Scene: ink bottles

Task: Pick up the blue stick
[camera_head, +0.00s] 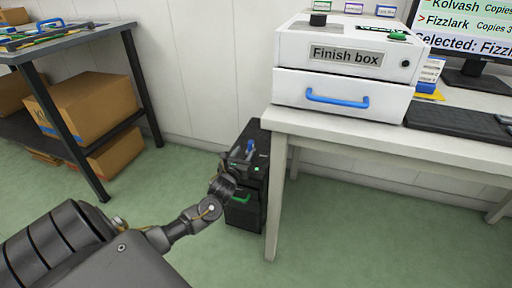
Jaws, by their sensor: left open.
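A small blue stick (250,146) stands upright at the top of a black computer tower (263,140) on the floor, left of the white desk's leg. My left arm reaches in from the lower left, and its gripper (237,166) is at the front of the tower, just below and left of the blue stick. The left gripper is open; its fingers are dark against the tower and hard to make out. I see no clear contact with the stick. My right gripper is not in view.
A white desk (330,128) carries the Finish box (345,88) with a blue handle, a monitor (462,35) and a keyboard (458,122). A dark shelf table (75,39) with cardboard boxes (92,105) stands at left.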

